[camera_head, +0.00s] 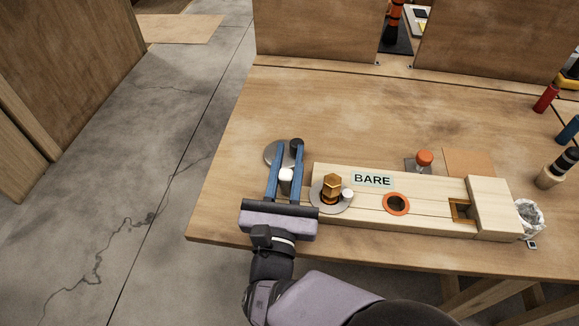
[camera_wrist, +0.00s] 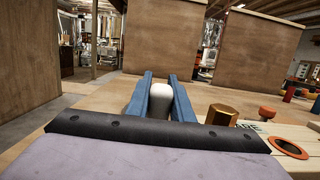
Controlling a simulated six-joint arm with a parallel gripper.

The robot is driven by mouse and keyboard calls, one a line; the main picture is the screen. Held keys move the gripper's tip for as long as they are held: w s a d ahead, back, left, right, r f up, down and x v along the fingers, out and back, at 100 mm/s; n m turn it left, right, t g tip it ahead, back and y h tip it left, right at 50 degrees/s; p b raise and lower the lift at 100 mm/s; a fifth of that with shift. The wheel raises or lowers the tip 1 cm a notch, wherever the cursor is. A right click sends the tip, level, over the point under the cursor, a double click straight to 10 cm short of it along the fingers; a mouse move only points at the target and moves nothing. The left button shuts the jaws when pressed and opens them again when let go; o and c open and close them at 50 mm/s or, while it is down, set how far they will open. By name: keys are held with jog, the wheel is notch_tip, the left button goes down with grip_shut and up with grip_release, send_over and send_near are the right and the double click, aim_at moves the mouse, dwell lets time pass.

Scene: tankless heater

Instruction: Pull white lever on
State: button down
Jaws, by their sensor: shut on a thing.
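The white lever (camera_head: 286,175) shows as a small white knob at the left end of the wooden fixture. My gripper (camera_head: 284,170) has its two blue fingers on either side of it and is shut on it. In the wrist view the rounded white lever (camera_wrist: 159,101) sits between the blue fingers of my gripper (camera_wrist: 160,95). A round grey metal plate (camera_head: 272,153) and a dark knob (camera_head: 296,144) show by the fingertips. The lower part of the lever is hidden by my gripper.
The wooden fixture (camera_head: 440,208) carries a brass hex fitting (camera_head: 332,186), a small white knob (camera_head: 348,195), a "BARE" label (camera_head: 372,180) and an orange-ringed hole (camera_head: 396,204). An orange knob (camera_head: 424,158) stands behind. Wooden panels (camera_head: 320,28) line the back. The table's left part is clear.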

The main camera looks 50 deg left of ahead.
aim_at(285, 184)
jog(key=t+y+b, duration=0.1)
jog(key=b, duration=0.2)
jog(key=shift+s+d, duration=0.25)
jog(key=shift+s, duration=0.05)
jog(key=shift+s+d+r+b, duration=0.1)
jog(key=shift+d+r+b, duration=0.05)
jog(key=shift+r+b, duration=0.25)
jog(key=c, duration=1.6)
grip_release()
jog(key=shift+o, duration=0.2)
jog(key=shift+f, duration=0.1)
jog(key=shift+s+d+f, duration=0.25)
jog(key=shift+s+d, duration=0.1)
jog(key=shift+s, duration=0.05)
jog(key=shift+b+v, duration=0.3)
jog(key=shift+v, duration=2.8)
